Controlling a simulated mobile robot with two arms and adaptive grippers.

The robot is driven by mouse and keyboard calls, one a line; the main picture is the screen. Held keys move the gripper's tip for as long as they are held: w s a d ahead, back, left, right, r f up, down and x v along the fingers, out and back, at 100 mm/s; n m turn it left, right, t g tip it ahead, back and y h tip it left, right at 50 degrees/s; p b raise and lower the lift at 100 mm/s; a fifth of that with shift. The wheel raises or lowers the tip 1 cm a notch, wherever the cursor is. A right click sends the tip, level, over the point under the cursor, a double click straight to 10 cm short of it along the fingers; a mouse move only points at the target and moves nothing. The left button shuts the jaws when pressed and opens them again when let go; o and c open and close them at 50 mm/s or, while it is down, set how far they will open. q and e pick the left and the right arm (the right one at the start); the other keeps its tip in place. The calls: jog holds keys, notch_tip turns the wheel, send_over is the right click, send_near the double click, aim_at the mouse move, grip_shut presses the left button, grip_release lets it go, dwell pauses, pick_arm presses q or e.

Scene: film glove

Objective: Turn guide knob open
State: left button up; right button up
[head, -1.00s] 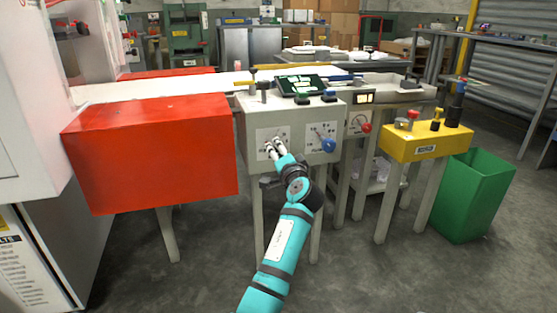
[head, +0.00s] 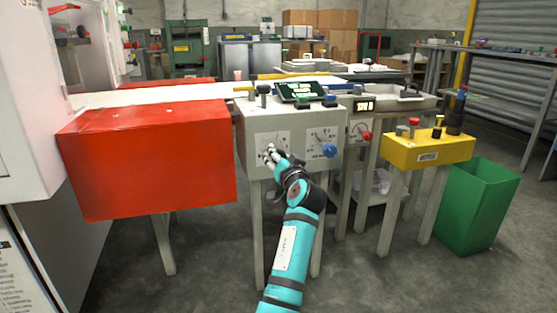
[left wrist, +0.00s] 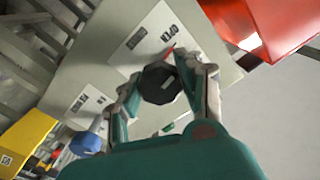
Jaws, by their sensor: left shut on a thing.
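A grey-white control box (head: 240,150) stands on legs in the middle of the head view. Its front has two white dial plates. My left gripper (head: 271,153) is at the left plate (head: 284,138). In the left wrist view its fingers (left wrist: 168,85) are shut on a black knob (left wrist: 160,83), one finger on each side. A red pointer mark (left wrist: 169,50) shows beside the knob. The fingers hide this knob in the head view. A blue knob (head: 329,151) sits on the right plate, apart from the gripper. My right gripper is not in view.
A red box-like housing (head: 145,160) is left of the control box. A dark screen (head: 300,92) and small knobs are on top. A yellow button box (head: 428,152) and green bin (head: 477,200) stand to the right. Open floor lies in front.

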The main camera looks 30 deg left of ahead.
pick_arm(q)
jog(key=shift+f, duration=0.25)
jog(key=o, duration=1.2)
jog(key=shift+r, duration=0.15)
jog(key=v, duration=0.7)
jog(key=shift+s+d, duration=0.15)
jog(key=shift+s, duration=0.05)
